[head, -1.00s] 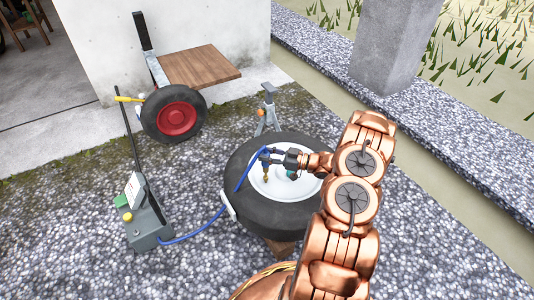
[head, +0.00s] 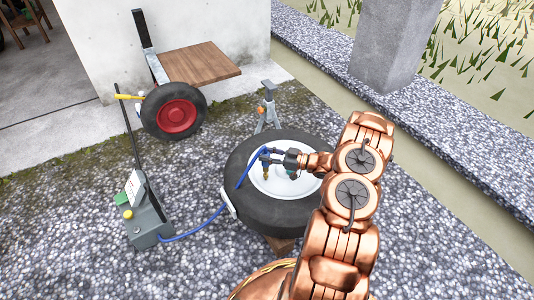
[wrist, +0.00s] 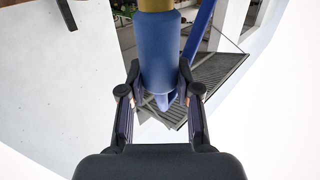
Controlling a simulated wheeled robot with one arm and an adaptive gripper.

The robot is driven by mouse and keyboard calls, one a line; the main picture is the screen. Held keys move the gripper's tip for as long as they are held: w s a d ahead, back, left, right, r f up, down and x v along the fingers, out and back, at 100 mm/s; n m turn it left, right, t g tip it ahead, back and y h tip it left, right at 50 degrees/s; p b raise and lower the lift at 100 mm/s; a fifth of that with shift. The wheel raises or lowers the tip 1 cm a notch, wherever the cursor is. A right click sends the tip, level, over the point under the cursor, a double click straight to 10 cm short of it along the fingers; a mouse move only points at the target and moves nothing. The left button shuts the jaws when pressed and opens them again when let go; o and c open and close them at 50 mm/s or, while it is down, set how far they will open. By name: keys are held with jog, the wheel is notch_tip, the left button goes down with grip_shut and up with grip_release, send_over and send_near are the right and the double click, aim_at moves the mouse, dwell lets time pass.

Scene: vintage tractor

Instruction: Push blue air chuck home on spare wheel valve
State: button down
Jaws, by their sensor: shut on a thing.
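The spare wheel (head: 262,211) lies flat, with a black tyre and a white rim (head: 290,188). My gripper (head: 276,158) is above the rim's far left part. It is shut on the blue air chuck (head: 265,155), which has a brass end (head: 266,172) pointing down at the rim. In the wrist view my gripper (wrist: 158,100) has its two fingers on either side of the blue chuck body (wrist: 160,50), with brass at the top edge. The valve cannot be made out, so I cannot tell whether the chuck touches it.
A blue hose (head: 195,229) runs from the chuck over the tyre to a grey compressor box (head: 147,222) on the left. A hand cart (head: 200,72) with a red-hubbed wheel and a jack stand (head: 267,108) stand behind. Open gravel lies in front.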

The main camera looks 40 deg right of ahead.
jog(key=shift+f, duration=1)
jog(key=c, duration=0.7)
grip_release()
jog(key=v, duration=1.2)
